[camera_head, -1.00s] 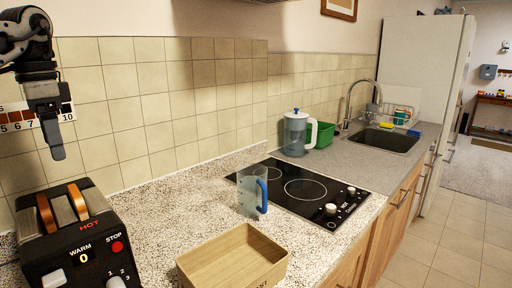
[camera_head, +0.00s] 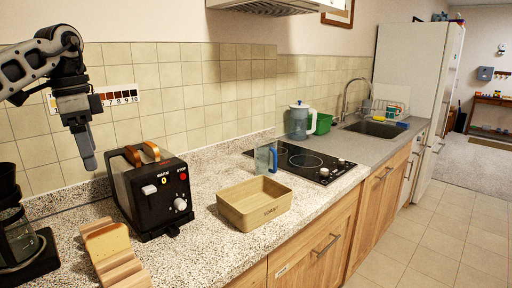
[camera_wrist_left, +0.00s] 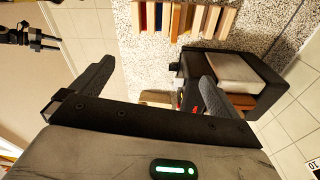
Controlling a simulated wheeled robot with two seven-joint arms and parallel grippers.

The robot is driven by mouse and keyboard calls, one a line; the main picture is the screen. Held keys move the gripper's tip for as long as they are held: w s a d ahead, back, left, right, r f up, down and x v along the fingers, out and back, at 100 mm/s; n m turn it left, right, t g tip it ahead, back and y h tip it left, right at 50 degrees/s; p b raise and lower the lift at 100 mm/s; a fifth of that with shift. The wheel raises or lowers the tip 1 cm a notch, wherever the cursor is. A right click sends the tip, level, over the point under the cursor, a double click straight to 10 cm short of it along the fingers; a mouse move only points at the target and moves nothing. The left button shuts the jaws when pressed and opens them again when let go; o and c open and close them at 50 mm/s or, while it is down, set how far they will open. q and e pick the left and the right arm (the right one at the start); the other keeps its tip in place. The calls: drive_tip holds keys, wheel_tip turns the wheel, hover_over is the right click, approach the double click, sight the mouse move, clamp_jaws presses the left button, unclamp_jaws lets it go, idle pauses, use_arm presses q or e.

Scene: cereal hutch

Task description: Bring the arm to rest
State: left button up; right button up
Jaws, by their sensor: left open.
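My left gripper (camera_head: 88,158) hangs pointing down in the head view, in front of the tiled wall at the left. Its fingertips are left of the black toaster (camera_head: 157,200), apart from it. In the left wrist view the left gripper's two fingers (camera_wrist_left: 152,88) stand wide apart with nothing held between them. The toaster (camera_wrist_left: 245,75) shows beyond the fingers there. A dark gripper-like part (camera_wrist_left: 25,38) at the wrist view's left edge looks like my right gripper; its jaws are too small to read.
Brown slices (camera_head: 150,151) stick up from the toaster. A wooden rack with a bread slice (camera_head: 107,243) and a coffee maker (camera_head: 20,240) stand at the left. A wooden box (camera_head: 232,207), a clear jug (camera_head: 262,160) and the hob (camera_head: 310,163) lie to the right.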

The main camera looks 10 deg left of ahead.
use_arm(q)
drive_tip(key=w+d+f+m+h, duration=0.2)
drive_tip(key=d+f+m+h, duration=0.15)
drive_tip(key=d+f, duration=0.5)
drive_tip(key=w+d+f+m+h, duration=0.2)
drive_tip(key=d+f+m, duration=0.35)
drive_tip(key=d, duration=0.55)
drive_tip(key=s+d+f+h, duration=0.2)
drive_tip(key=s+d+h, duration=0.15)
drive_tip(key=d, duration=0.35)
drive_tip(key=s+d+f+m+t+h, duration=0.1)
drive_tip(key=s+d+f+h, duration=0.15)
drive_tip(key=d+h, duration=0.35)
drive_tip(key=s+d+f+h, duration=0.2)
drive_tip(key=d+f+h, duration=0.1)
drive_tip(key=d, duration=0.5)
drive_tip(key=s+a+f+n+t+y, duration=0.4)
drive_tip(key=a+f+n+t+y, duration=0.4)
drive_tip(key=f+n+t+y, duration=0.5)
drive_tip(key=s+a+f+n+g+y, duration=0.3)
drive_tip(key=s+a+f, duration=0.6)
drive_tip(key=s+f, duration=0.3)
drive_tip(key=s+n+g, duration=0.1)
drive_tip(key=s, duration=0.1)
drive_tip(key=shift+s+f, duration=0.2)
drive_tip(key=shift+s, duration=0.1)
use_arm(e)
drive_tip(key=shift+w, duration=0.55)
